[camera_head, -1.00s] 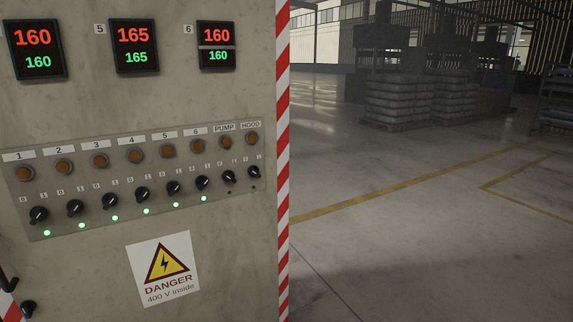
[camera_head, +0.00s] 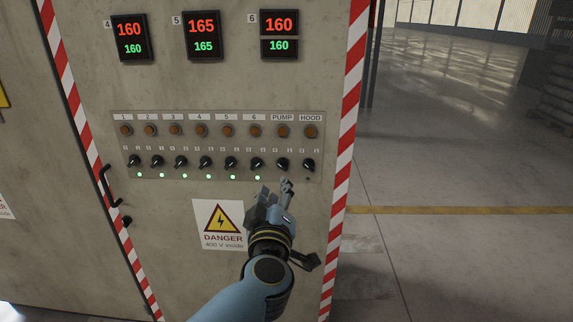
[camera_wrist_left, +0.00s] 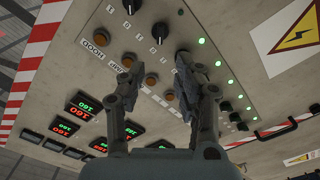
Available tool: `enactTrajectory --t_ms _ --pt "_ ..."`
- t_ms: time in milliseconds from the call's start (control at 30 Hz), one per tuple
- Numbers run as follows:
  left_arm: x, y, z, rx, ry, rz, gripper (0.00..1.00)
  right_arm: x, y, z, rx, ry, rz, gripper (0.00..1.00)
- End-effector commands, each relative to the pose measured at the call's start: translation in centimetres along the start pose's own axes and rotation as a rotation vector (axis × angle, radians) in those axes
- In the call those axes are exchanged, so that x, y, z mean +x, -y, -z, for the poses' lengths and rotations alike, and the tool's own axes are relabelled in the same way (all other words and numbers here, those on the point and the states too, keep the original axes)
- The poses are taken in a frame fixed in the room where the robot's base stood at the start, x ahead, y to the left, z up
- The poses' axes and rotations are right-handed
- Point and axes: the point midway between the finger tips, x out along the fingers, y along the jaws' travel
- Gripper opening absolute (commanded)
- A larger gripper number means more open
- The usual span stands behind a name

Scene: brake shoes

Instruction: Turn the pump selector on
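The pump selector (camera_head: 282,164) is a black rotary knob on the panel under the PUMP label (camera_head: 282,117). Its pointer slants unlike those of the lit selectors 1 to 6. In the left wrist view, which is turned over, the pump selector (camera_wrist_left: 160,30) shows beyond and between the fingertips. My left gripper (camera_head: 275,188) is just below the pump selector in the head view, open and apart from it. Its two spread fingers (camera_wrist_left: 158,62) are empty in the wrist view. One finger partly covers the PUMP label there. My right gripper is out of view.
The hood selector (camera_head: 308,165) is close on the right, with a dark lamp below. Selector 6 (camera_head: 257,163) is close on the left, with a green lamp below. A danger sign (camera_head: 220,224) and a door handle (camera_head: 109,186) are lower left. Open floor lies right of the cabinet.

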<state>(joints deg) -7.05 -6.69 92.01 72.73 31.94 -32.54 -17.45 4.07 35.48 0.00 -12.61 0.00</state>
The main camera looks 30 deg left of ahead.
Motion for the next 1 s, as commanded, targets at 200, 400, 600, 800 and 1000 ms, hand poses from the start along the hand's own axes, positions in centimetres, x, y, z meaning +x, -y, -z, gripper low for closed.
enactTrajectory --t_ms 200,400,600,800,1000 --pt "4.3 0.0 0.0 0.001 -0.002 -0.003 0.33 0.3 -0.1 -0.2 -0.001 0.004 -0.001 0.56" --pt "7.8 0.1 -0.1 0.002 -0.001 -0.001 0.33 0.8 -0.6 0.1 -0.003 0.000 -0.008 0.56" --pt "9.5 0.1 -0.1 0.000 0.000 0.000 0.33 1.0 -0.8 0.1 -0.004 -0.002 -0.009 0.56" --pt "9.7 0.1 -0.1 0.001 0.000 0.000 0.33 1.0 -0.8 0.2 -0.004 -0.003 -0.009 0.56" --pt "9.7 0.1 0.0 0.000 0.000 0.000 0.18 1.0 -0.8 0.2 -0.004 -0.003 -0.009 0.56"
